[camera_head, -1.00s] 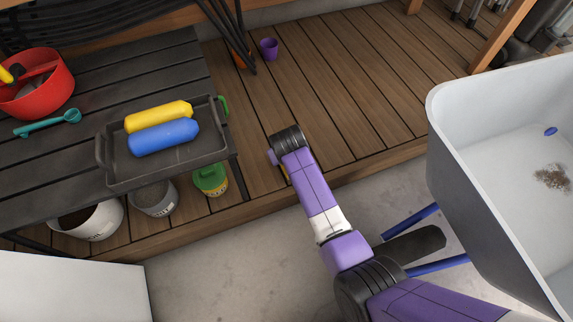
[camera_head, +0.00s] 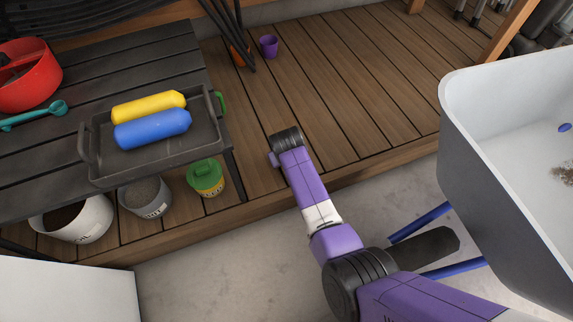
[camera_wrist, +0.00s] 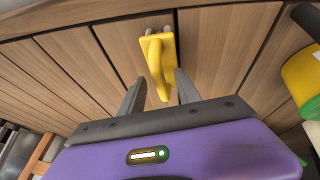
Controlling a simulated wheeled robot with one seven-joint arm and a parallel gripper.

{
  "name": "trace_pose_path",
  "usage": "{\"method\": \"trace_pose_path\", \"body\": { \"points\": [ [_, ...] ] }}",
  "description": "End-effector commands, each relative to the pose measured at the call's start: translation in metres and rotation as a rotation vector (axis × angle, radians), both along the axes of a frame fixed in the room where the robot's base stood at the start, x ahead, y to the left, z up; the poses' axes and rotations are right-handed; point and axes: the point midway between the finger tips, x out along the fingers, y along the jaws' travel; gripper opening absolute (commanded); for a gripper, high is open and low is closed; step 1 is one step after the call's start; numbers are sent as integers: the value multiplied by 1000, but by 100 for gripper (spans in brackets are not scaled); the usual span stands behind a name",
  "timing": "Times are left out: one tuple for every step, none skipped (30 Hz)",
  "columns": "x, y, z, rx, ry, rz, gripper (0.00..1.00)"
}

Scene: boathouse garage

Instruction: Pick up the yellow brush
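The yellow brush (camera_wrist: 159,62) shows in the wrist view, on the wooden deck boards. It has a flat yellow block and a handle that points toward my gripper. My gripper (camera_wrist: 160,80) is open, with one dark finger on each side of the handle's near end. The fingers look empty, and I cannot tell the height gap to the brush. In the head view my purple arm reaches over the deck, and both the brush and my gripper are hidden there.
A dark table holds a tray (camera_head: 97,163) with a yellow and a blue bottle, and a red tub (camera_head: 38,83). Buckets, one a green-and-yellow bucket (camera_head: 206,178), stand below. A white wheelbarrow-like tub (camera_head: 470,140) is at right. A purple cup (camera_head: 269,46) stands on open deck.

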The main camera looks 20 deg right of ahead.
Motion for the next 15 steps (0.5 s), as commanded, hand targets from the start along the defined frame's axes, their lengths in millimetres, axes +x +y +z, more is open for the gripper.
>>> {"method": "trace_pose_path", "body": {
  "points": [
    [1,0,1,0,-1,0,40],
    [0,0,1,0,-1,0,40],
    [0,0,1,0,-1,0,40],
    [0,0,1,0,-1,0,40],
    [0,0,1,0,-1,0,38],
    [0,0,1,0,-1,0,30],
    [0,0,1,0,-1,0,24],
    [0,0,1,0,-1,0,18],
    [0,0,1,0,-1,0,10],
    [0,0,1,0,-1,0,4],
    [0,0,1,0,-1,-1,0],
    [0,0,1,0,-1,-1,0],
    [0,0,1,0,-1,-1,0],
    [0,0,1,0,-1,-1,0],
    [0,0,1,0,-1,-1,0]
  ]
}}
